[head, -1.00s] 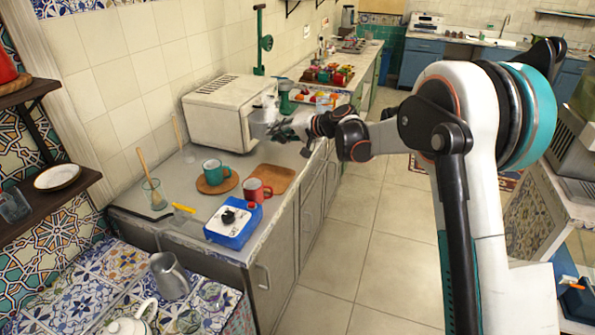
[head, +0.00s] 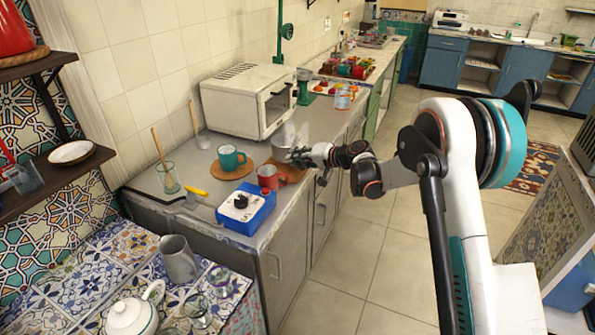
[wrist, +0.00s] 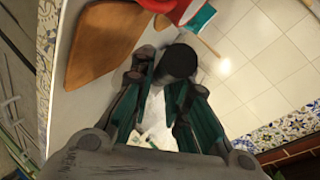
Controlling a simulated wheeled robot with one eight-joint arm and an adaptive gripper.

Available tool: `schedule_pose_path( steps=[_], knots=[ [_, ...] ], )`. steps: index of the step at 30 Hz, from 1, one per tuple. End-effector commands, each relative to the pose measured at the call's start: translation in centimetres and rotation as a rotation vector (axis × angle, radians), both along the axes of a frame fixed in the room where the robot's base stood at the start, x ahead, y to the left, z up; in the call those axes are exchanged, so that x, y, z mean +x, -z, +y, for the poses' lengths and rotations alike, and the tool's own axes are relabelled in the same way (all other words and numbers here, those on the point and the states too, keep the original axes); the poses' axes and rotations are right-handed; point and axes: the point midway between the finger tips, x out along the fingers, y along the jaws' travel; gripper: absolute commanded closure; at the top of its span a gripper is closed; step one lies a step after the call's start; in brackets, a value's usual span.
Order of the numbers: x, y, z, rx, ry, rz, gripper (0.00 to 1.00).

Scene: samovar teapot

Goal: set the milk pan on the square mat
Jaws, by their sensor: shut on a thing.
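The milk pan (head: 284,140) is a grey metal pan at the back of the square mat in the head view. I cannot tell whether it touches the mat. My gripper (head: 301,156) is shut on it from the right, and the fingers partly cover it. In the wrist view a dark, round-ended handle (wrist: 178,61) lies between the fingers of my gripper (wrist: 166,88). The square mat (head: 293,173) is a brown wooden board, partly hidden by the pan, gripper and red mug. It also shows in the wrist view (wrist: 105,42).
A red mug (head: 268,177) stands at the mat's front left. A teal mug (head: 231,158) sits on a round mat (head: 237,174). A blue scale-like box (head: 246,209) is in front. A white microwave (head: 247,98) stands behind. The counter's edge is close on the right.

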Motion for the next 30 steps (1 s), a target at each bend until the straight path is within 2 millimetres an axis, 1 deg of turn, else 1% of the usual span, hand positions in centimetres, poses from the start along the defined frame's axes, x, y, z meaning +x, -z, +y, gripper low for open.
schedule_pose_path(
  steps=[4,10,22,23,24,25,26,30],
  knots=[
    [0.0,1.3,0.0,0.0,0.0,0.0,1.0],
    [0.0,4.0,0.0,0.0,0.0,0.0,1.0],
    [0.0,4.5,0.0,0.0,0.0,0.0,1.0],
    [0.0,4.6,0.0,0.0,0.0,0.0,0.82],
    [0.0,4.5,0.0,0.0,0.0,0.0,0.73],
    [0.0,4.5,0.0,0.0,0.0,0.0,0.66],
    [0.0,4.5,0.0,0.0,0.0,0.0,0.64],
    [0.0,4.4,0.0,0.0,0.0,0.0,0.64]
  ],
)
